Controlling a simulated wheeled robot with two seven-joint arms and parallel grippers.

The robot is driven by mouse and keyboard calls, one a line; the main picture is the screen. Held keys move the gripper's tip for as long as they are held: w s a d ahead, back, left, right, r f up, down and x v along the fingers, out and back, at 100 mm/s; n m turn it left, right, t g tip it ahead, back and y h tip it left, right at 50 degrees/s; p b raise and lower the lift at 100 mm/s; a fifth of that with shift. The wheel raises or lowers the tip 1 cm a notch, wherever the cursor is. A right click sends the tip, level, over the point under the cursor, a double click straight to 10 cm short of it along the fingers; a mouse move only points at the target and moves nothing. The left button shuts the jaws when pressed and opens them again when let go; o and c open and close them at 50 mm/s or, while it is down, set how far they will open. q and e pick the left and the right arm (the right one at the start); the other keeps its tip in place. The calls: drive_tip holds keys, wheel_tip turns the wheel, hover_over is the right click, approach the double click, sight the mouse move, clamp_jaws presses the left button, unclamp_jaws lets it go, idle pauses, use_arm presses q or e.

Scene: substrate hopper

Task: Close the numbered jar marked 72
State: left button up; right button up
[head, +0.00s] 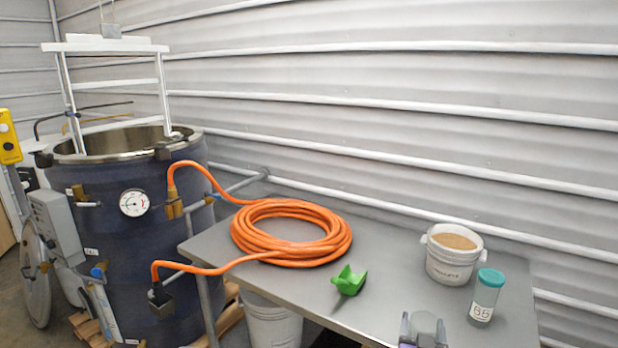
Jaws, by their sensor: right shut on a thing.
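My right gripper (424,332) shows at the bottom edge of the head view, over the front of the grey table. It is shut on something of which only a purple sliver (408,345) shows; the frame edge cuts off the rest. A clear jar (482,309) with a teal lid (491,278) stands upright on the table to the right of my gripper, apart from it. The teal lid sits on this jar. Its white label has dark marks that look like 88 or 66, not 72. No jar marked 72 can be made out. My left gripper is out of view.
A white bucket of brown grain (453,240) stands behind the jar. A green scoop (349,281) lies mid-table (385,242). A coiled orange hose (290,252) fills the table's left and runs to a dark blue vessel (130,250). The table between scoop and bucket is clear.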

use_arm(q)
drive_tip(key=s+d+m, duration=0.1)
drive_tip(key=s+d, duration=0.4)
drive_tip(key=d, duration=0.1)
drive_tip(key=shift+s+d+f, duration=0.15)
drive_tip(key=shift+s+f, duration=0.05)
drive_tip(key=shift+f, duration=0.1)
use_arm(e)
drive_tip(key=a+f+n+t+y, duration=0.1)
drive_tip(key=a+f+n+y, duration=0.2)
drive_tip(key=a+f+y, duration=0.2)
wheel_tip(320, 180, down, 4)
drive_tip(key=a, duration=0.3)
drive_tip(key=shift+w+r+n+y, duration=0.15)
drive_tip(key=shift+w+n+y, duration=0.05)
drive_tip(key=shift+n+y, duration=0.2)
drive_tip(key=s+a+f+n+g+y, duration=0.2)
drive_tip(key=s+a+f+n+y, duration=0.2)
drive_tip(key=a+f+y, duration=0.1)
drive_tip(key=s+a+f+n+g+y, duration=0.2)
drive_tip(key=s+a+f+n+y, duration=0.1)
drive_tip(key=a+f+y, duration=0.3)
wheel_tip(320, 180, down, 3)
drive_tip(key=shift+s+a+r+n+y, duration=0.25)
drive_tip(key=shift+s+a+n, duration=0.2)
drive_tip(key=shift+a, duration=0.75)
drive_tip(key=shift+f, duration=0.1)
